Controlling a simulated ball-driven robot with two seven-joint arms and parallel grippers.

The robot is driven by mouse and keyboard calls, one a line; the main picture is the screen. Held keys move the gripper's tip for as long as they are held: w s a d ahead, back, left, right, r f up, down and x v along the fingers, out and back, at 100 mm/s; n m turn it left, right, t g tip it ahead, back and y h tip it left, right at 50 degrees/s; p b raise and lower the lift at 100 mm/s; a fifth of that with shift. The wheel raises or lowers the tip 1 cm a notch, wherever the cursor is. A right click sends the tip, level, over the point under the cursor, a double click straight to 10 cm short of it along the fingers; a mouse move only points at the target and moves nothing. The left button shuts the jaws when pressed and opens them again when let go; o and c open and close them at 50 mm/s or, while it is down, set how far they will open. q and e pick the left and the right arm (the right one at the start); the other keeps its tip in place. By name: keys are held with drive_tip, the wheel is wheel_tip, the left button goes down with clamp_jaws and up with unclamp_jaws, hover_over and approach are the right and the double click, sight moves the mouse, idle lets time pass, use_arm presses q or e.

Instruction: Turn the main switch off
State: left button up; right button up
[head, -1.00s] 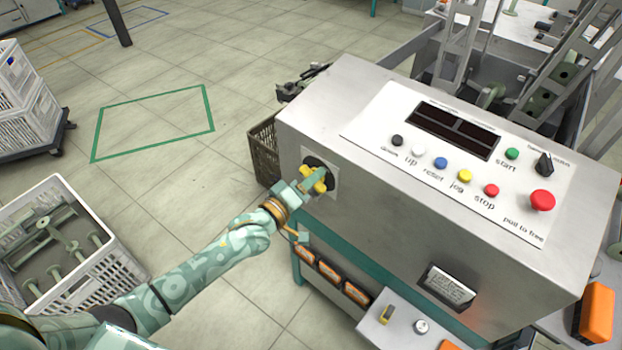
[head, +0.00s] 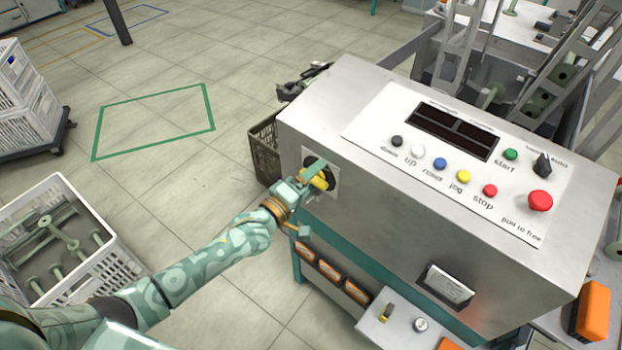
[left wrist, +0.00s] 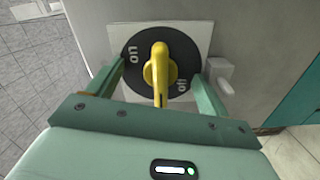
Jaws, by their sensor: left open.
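The main switch is a black disc with a yellow handle (left wrist: 158,72) on a pale square plate (left wrist: 205,32). It shows on the machine's left end in the head view (head: 321,181). In the left wrist view "on" is at the disc's upper left and "off" at its lower right. The handle stands upright in that view, its long end down, in line with neither word. My left gripper (left wrist: 160,80) is open, one finger on each side of the handle, with gaps visible. In the head view its finger partly hides the switch. My right gripper is not in view.
The grey machine cabinet (head: 375,205) has a panel of coloured buttons and a red stop knob (head: 540,200) on top. A brown crate (head: 264,150) stands behind its left end. A white crate of bobbins (head: 105,275) is at lower left. The floor between is free.

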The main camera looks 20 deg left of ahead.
use_arm(q)
drive_tip(key=shift+s+f, duration=0.1)
drive_tip(key=shift+f, duration=0.05)
drive_tip(key=p+v, duration=0.4)
drive_tip(key=v, duration=0.5)
idle(0.4)
